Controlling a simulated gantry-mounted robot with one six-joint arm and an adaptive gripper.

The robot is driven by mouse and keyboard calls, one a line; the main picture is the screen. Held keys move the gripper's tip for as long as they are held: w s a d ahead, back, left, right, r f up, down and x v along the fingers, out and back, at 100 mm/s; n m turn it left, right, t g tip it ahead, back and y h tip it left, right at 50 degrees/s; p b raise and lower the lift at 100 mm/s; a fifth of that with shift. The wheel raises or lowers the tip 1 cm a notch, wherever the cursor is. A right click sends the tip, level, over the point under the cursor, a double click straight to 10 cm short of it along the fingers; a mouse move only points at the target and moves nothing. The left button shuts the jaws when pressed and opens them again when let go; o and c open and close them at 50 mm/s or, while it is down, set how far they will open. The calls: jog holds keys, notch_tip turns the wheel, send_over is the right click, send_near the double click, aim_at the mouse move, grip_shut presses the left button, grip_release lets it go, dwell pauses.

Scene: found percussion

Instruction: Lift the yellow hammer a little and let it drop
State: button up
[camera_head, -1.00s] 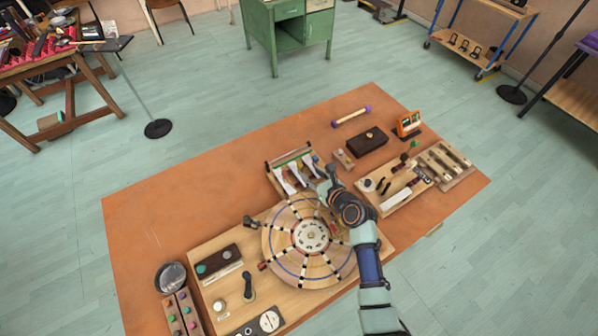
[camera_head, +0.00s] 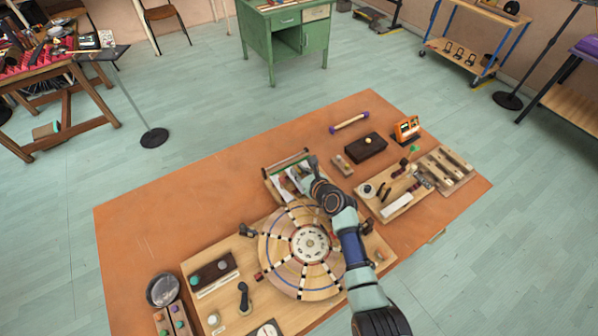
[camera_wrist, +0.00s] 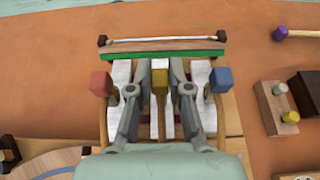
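The yellow hammer (camera_wrist: 160,82) is a mustard block-headed piece in the middle of a small wooden frame with white keys, in the wrist view. A red hammer (camera_wrist: 101,84) is to its left and a blue hammer (camera_wrist: 221,80) to its right. My gripper (camera_wrist: 159,68) is open, one grey finger on each side of the yellow hammer, with a gap visible on both sides.
A green strip (camera_wrist: 150,62) and a raised bar (camera_wrist: 162,39) cross the frame's far side. A round wooden wheel (camera_head: 300,275) stands just in front of the frame. A dark box (camera_head: 365,147) and a tool tray (camera_head: 385,205) are to the right.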

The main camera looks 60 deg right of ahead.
grip_shut()
